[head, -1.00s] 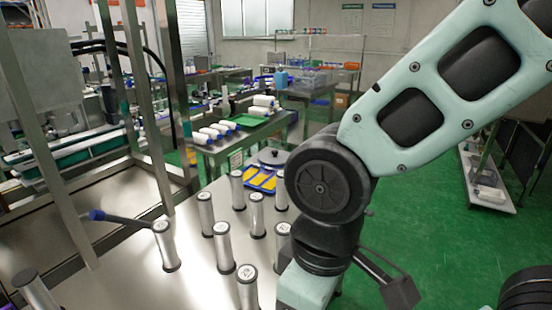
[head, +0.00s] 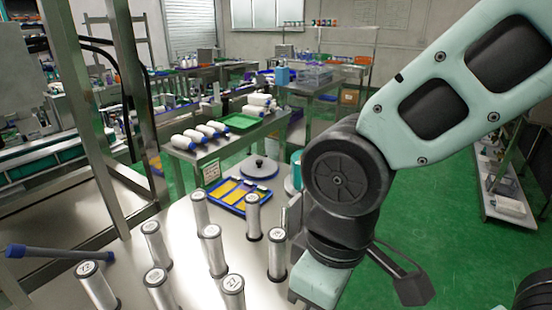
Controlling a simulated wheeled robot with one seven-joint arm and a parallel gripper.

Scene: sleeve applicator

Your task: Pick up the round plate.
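A round grey plate (head: 258,167) with a dark knob on top lies at the far end of the metal table, just behind a blue tray (head: 241,208) with yellow pieces. It looks flat and uncovered from this side. My arm hangs down at the right of the head view.
Several upright metal cylinders (head: 213,251) with labelled tops stand on the near table between me and the tray. A blue-ended rod (head: 60,253) is at the left. A metal frame post (head: 78,120) rises at the left. Green floor (head: 455,240) is open at the right.

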